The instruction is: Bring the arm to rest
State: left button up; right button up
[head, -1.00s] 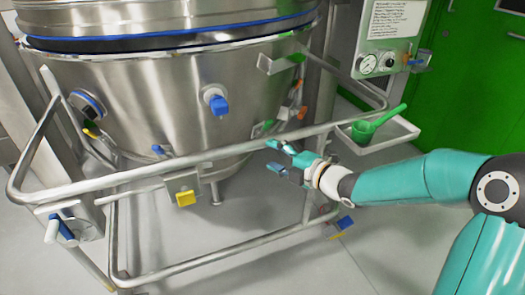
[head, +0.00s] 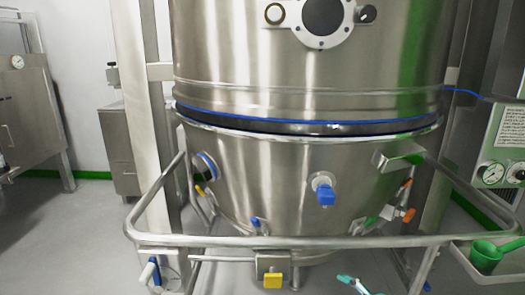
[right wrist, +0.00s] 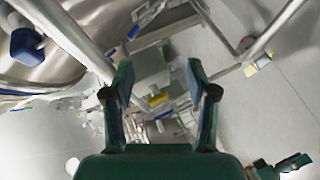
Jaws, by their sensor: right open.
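My right gripper (head: 356,284) shows at the bottom edge of the head view, in front of the steel vessel (head: 270,170) and just below its tubular guard rail (head: 340,241). In the right wrist view its two fingers (right wrist: 160,85) stand apart with nothing between them. The rest of the right arm is out of the head view. My left gripper is not in either view.
A blue-handled valve (head: 325,194) sticks out of the vessel's cone. A green scoop (head: 488,256) rests on a small tray at the right, under a gauge panel (head: 495,173). A yellow block (head: 272,280) hangs under the rail. Grey floor is clear at the left.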

jog(key=s+a+f+m+g, duration=0.2)
jog(key=s+a+f+m, duration=0.15)
jog(key=f, duration=0.35)
jog(key=s+a+f+m+g+h, duration=0.1)
jog(key=s+a+f+m+g, duration=0.2)
jog(key=f, duration=0.5)
jog(key=s+a+f+m+g, duration=0.2)
jog(key=s+a+f+m, duration=0.1)
jog(key=s+f, duration=0.3)
jog(key=s+f+m+g+h, duration=0.2)
jog(key=s+f+m+g, duration=0.45)
jog(key=s+m, duration=0.7)
notch_tip(320, 180, up, 29)
jog(key=t+p, duration=0.1)
jog(key=p, duration=2.9)
jog(key=shift+d+p, duration=0.2)
jog(key=shift+p, duration=0.2)
jog(key=shift+c, duration=1.6)
